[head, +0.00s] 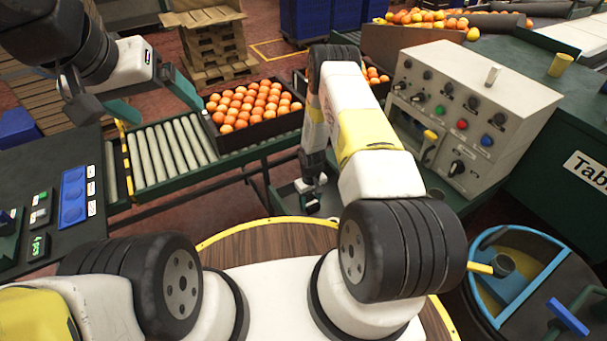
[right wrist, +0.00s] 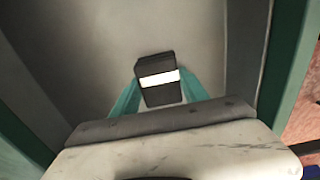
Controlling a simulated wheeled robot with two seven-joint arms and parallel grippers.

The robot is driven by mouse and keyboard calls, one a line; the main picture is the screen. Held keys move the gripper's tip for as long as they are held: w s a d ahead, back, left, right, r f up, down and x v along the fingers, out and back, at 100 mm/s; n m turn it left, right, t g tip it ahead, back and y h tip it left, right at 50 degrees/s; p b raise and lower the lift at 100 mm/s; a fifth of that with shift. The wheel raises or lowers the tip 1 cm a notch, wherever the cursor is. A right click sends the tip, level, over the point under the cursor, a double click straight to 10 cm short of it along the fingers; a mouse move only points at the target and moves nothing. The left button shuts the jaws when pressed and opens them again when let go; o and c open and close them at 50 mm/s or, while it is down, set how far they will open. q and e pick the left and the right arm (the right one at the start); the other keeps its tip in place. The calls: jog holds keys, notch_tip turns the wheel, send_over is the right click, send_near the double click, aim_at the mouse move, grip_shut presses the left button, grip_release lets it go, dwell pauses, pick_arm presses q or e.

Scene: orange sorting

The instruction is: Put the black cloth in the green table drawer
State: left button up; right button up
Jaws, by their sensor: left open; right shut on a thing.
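The black cloth (right wrist: 158,95) looks like a small dark folded block with a white band, seen in the right wrist view. My right gripper (right wrist: 155,97) is shut on it, with one teal finger on each side. Below it is the grey floor of the open green drawer (right wrist: 215,50); I cannot tell whether the cloth touches that floor. In the head view my right arm reaches down into the drawer (head: 283,198), and the arm hides most of the cloth and fingers. My left gripper (head: 150,98) is open and empty, raised at the upper left.
A grey control box (head: 480,105) stands on the green table to the right of my right arm. A dark panel with blue and green buttons (head: 60,205) is at the left. A blue-rimmed barrel (head: 535,238) stands at lower right.

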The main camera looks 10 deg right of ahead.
jog(key=shift+f, duration=0.1)
jog(key=o, duration=1.4)
jog(key=shift+c, duration=0.2)
